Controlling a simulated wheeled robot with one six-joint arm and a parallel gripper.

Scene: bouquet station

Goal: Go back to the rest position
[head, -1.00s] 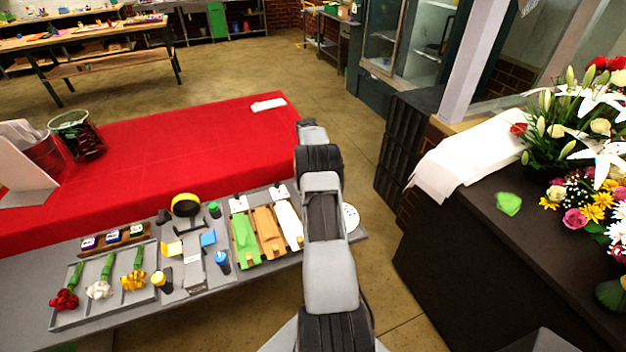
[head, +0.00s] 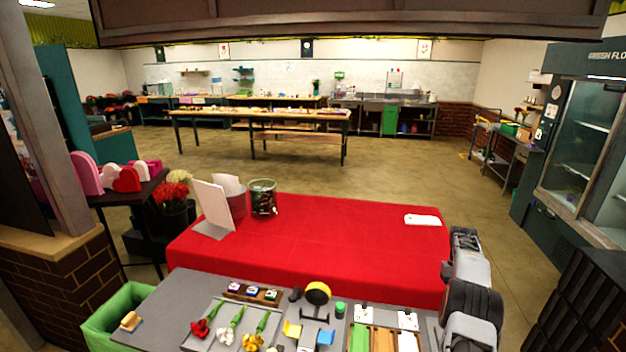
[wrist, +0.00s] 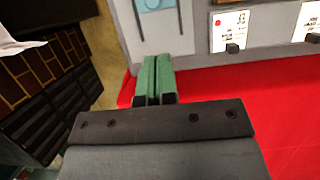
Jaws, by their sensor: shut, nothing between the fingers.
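My gripper (wrist: 155,80) shows in the wrist view as two green fingers pressed together, with nothing between them. It is above the border between the grey work table (wrist: 205,65) and the red cloth (wrist: 285,95). In the head view my arm rises at the lower right, by the right end of the grey table (head: 165,315) and the red-covered table (head: 330,235). The fingertips cannot be made out there.
The grey table holds red (head: 199,329) and yellow flowers (head: 252,342), a yellow-topped stand (head: 318,292) and colored trays. A green bin (head: 105,318) stands left. Black crates (head: 578,305) stand right of my arm. Open floor (head: 400,165) lies beyond the red cloth.

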